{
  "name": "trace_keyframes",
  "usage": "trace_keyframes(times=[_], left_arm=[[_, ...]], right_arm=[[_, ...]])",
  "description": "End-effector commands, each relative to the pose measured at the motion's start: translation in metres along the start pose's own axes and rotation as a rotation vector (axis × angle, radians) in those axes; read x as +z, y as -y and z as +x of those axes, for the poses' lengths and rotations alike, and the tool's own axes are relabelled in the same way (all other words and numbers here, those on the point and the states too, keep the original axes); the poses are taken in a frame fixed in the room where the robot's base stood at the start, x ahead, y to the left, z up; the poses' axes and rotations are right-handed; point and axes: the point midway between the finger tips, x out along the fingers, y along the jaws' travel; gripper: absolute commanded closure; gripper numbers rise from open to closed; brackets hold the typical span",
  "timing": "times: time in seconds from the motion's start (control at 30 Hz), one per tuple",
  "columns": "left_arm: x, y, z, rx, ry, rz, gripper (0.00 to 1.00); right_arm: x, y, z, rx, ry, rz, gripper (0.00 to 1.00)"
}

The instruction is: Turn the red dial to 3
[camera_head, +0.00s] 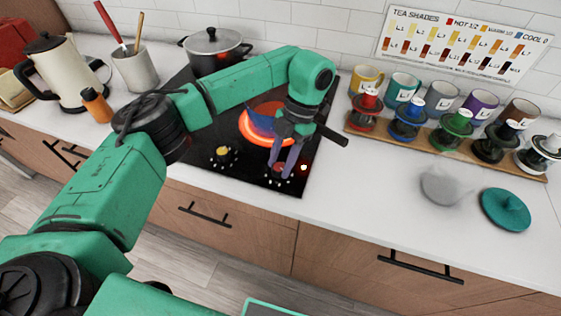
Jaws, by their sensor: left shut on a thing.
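The red dial (279,168) sits at the front right corner of the black cooktop (190,168). It is small and partly hidden by my left gripper. My left gripper (281,171) reaches down from above and is shut on the red dial, with its purple fingers on either side. White marks show around the dial, but I cannot read which number it points to. My right gripper is not in view.
A burner (250,127) glows orange-red behind the gripper, with a blue-purple object over it. A yellow dial (222,153) sits left of the red one. A pot (214,50) stands behind. Mugs and colored-lid jars stand at right; the front counter is partly clear.

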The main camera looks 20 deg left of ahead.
Motion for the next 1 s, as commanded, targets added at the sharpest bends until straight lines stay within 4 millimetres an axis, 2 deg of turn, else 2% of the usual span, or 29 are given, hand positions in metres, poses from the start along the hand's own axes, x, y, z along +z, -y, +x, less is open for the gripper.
trace_keyframes(times=[0.6, 0.63, 0.7, 1.0], left_arm=[[0.0004, 0.0005, 0.0, 0.02, 0.002, 0.048, 1.0], [0.0004, 0.0005, 0.0, 0.02, 0.002, 0.048, 0.53], [0.0003, 0.0005, 0.0, 0.02, 0.002, 0.047, 0.27], [0.0001, 0.0004, -0.0003, 0.02, 0.001, 0.047, 0.27]], right_arm=[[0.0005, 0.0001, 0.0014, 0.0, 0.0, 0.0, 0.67], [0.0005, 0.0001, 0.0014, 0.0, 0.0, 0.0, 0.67], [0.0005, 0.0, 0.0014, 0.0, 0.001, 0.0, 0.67], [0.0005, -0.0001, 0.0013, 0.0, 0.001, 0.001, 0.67]])
